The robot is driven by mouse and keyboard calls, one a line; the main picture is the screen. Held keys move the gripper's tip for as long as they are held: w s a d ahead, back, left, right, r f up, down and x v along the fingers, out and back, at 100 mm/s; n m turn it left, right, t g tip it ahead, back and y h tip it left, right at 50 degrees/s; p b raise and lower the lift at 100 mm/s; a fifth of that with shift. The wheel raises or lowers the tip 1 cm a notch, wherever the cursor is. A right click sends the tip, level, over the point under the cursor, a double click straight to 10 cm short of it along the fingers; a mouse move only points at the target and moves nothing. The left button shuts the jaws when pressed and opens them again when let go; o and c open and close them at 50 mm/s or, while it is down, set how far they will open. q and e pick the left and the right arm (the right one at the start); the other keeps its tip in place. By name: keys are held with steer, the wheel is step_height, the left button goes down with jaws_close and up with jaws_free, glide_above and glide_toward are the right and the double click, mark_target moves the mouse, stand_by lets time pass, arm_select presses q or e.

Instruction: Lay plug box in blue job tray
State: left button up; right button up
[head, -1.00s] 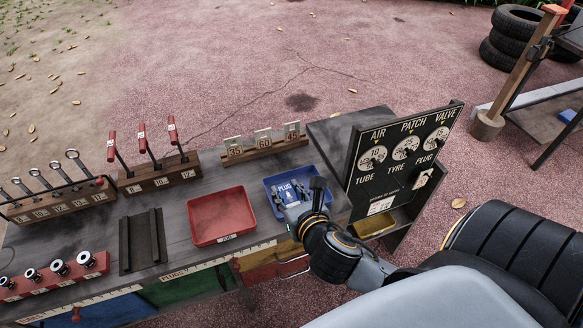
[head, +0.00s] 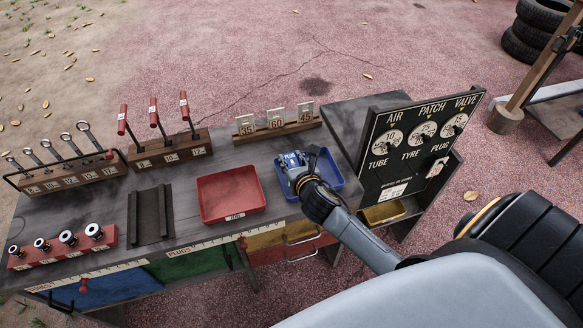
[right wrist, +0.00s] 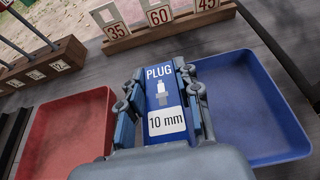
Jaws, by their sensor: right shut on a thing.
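The plug box (head: 293,160) is a small blue box with a "PLUG 10 mm" label. My right gripper (head: 298,171) is shut on it. In the right wrist view the box (right wrist: 162,97) sits between the two fingers (right wrist: 160,112), label facing the camera. The blue job tray (head: 333,184) is on the bench, and the held box overlaps its left part in the head view. In the right wrist view the blue tray (right wrist: 262,105) extends to the right of the box. The height of the box over the tray is hard to tell. My left gripper is out of view.
A red tray (head: 230,194) lies left of the blue tray. A wooden rack with number cards (head: 277,125) stands behind. The dark gauge board (head: 415,145) rises close on the right. Lever and socket racks fill the bench's left side.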

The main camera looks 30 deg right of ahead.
mark_target(292, 167)
steer(key=shift+w+f, duration=0.15)
steer(key=shift+f, duration=1.55)
steer(key=shift+f+b, duration=0.1)
steer(key=shift+b, duration=0.2)
steer(key=o, duration=0.9)
steer(key=v, duration=1.2)
steer(key=shift+p, duration=0.35)
